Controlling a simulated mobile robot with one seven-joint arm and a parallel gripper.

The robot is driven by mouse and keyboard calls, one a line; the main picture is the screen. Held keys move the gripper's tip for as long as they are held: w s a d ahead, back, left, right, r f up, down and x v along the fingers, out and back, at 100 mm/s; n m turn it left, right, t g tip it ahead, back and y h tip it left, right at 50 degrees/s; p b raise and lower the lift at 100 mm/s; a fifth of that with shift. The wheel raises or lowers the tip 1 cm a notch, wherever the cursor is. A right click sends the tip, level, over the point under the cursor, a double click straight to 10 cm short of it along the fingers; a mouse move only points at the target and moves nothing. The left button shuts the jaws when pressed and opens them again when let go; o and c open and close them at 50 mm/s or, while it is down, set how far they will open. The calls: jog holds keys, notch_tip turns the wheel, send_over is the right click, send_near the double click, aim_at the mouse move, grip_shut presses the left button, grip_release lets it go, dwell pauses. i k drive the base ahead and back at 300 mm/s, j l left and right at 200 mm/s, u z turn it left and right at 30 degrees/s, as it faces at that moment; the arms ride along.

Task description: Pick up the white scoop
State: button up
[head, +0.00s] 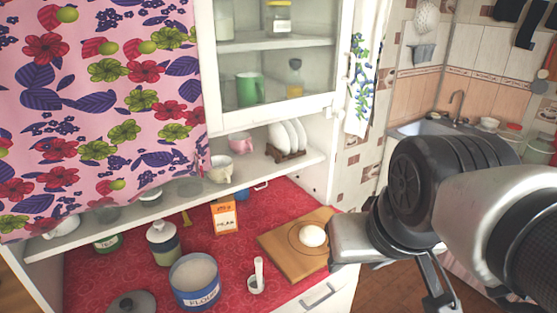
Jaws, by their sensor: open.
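The white scoop (257,279) is on the red patterned cloth near the front of the counter. Its handle points up and its small round bowl is at the bottom. It stands apart from the blue-banded flour tin (195,283) to its left. My gripper (438,297) is at the right of the head view, well to the right of the scoop. Its dark fingers point down, and they are open. My arm hides part of the area behind it.
A wooden board (283,259) with a round white item (312,236) lies right of the scoop. An orange-and-white box (224,217), a lidded jar (163,244) and a dark lid (131,303) are also on the counter. A shelf (290,173) overhangs the back.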

aim_at(256, 283)
jog(key=i+l+u, duration=0.15)
jog(key=l+u, duration=0.2)
jog(key=i+l+u, duration=0.1)
jog(key=l+u, duration=0.6)
jog(key=i, duration=0.05)
